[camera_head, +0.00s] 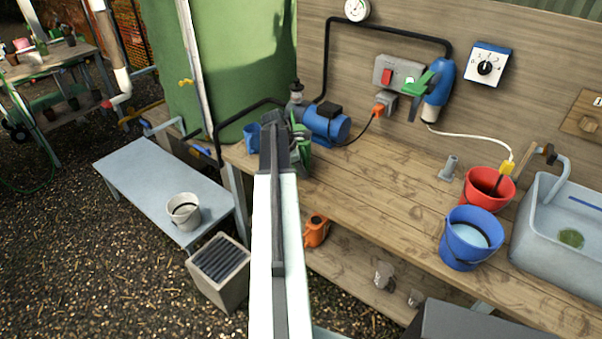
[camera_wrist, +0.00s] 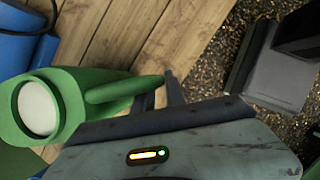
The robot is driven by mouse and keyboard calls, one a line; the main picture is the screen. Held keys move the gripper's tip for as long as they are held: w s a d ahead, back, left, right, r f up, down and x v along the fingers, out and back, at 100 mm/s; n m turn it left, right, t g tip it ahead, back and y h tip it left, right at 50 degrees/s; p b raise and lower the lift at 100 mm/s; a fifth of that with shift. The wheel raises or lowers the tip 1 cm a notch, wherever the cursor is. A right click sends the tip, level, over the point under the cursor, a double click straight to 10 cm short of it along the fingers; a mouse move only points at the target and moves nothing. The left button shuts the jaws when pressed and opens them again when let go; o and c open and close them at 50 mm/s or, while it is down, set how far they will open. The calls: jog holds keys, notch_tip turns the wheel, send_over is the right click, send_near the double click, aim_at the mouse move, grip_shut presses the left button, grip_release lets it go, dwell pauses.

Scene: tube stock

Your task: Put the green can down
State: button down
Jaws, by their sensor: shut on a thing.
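The green can (camera_wrist: 45,108) is at the left of the wrist view, with a pale round opening and a green handle (camera_wrist: 122,88) reaching toward my fingers. My gripper (camera_wrist: 168,94) is shut on that handle. In the head view the green can (camera_head: 303,148) shows only in part, behind my arm at the bench's left end, beside the blue pump. My gripper's dark end (camera_head: 272,128) hides much of it. I cannot tell whether the can's base touches the wood.
The wooden bench (camera_head: 395,180) has clear boards in the middle. The blue pump (camera_head: 326,124) and a blue jug (camera_head: 250,138) flank the can. A red bucket (camera_head: 487,188), a blue bucket (camera_head: 470,238) and a sink (camera_head: 540,250) stand right. A low grey table (camera_head: 150,180) holds a pale bucket (camera_head: 184,212).

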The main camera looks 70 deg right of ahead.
notch_tip(320, 180, down, 3)
jog(key=shift+r+b, duration=0.1)
jog(key=shift+b, duration=0.7)
jog(key=shift+r, duration=0.2)
jog(key=shift+f, duration=0.15)
jog(key=c, duration=1.4)
grip_release()
jog(key=shift+a, duration=0.1)
jog(key=shift+o, duration=0.2)
jog(key=p+v, duration=1.1)
jog(key=v, duration=0.1)
jog(key=shift+r, duration=0.2)
